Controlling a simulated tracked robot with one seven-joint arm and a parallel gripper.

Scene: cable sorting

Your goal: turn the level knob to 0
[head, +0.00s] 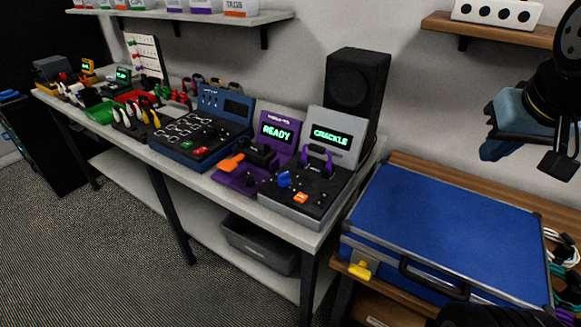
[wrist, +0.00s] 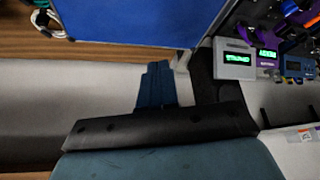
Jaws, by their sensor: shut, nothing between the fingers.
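The grey device (head: 310,180), with a screen reading CRACKLE, stands at the right end of the long bench in the head view. Its black top carries a blue knob (head: 284,179), an orange part (head: 300,198), a purple part and small dark knobs. Labels are too small to read, so I cannot tell which knob is the level knob or its setting. In the wrist view the device (wrist: 235,60) appears at the upper right, rotated. My gripper (wrist: 155,80) is shut and empty, well apart from it. In the head view my arm hangs at the upper right, above the blue case.
A purple device (head: 262,155) with a READY screen stands left of the grey one. A black speaker (head: 357,85) stands behind. The blue case (head: 440,225) lies on a wooden table at right, with cables beside it. Shelves (head: 490,28) hang on the wall.

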